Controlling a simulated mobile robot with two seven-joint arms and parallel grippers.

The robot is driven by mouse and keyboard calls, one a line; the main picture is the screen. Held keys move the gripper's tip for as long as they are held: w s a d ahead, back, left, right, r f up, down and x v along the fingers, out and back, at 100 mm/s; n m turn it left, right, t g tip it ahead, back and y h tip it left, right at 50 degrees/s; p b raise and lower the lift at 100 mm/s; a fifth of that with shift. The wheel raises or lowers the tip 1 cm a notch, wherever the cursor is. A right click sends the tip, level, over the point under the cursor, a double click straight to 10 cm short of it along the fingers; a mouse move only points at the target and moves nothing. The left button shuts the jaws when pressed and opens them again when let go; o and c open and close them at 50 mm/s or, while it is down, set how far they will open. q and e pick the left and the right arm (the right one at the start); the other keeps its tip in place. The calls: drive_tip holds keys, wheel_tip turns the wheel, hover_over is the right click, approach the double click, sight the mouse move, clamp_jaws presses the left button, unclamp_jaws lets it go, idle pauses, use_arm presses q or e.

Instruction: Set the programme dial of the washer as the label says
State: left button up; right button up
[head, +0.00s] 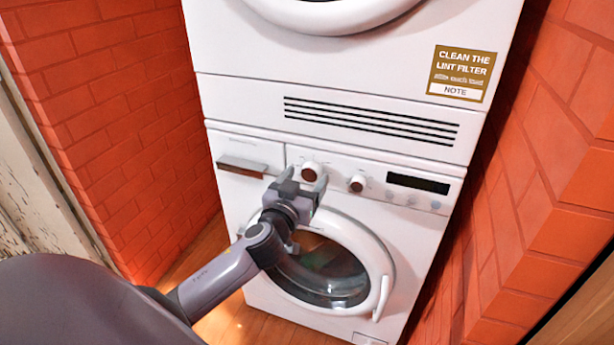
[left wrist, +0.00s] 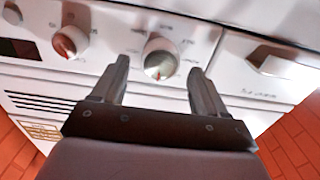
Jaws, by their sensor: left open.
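The white washer (head: 240,195) stands below another white machine. Its panel has two round knobs: a left one (head: 311,170) with a brown face and a smaller right one (head: 357,183). My left gripper (head: 303,181) is open in front of the panel, just below the left knob in the head view. In the left wrist view, that knob (left wrist: 160,59) shows between and beyond the open fingers (left wrist: 160,70), apart from them. Small markings ring it, too blurred to read. The other knob (left wrist: 71,42) is to its left there. My right gripper is not in view.
A gold label (head: 462,73) on the upper machine reads "CLEAN THE LINT FILTER" and "NOTE". A dark display (head: 418,183) is right of the knobs, a drawer handle (head: 242,166) left. The round door (head: 330,270) is below. Brick walls (head: 125,110) stand close on both sides.

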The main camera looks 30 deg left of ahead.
use_arm(q)
drive_tip(key=shift+w+a, duration=0.15)
drive_tip(key=shift+w, duration=0.55)
drive_tip(key=c, duration=1)
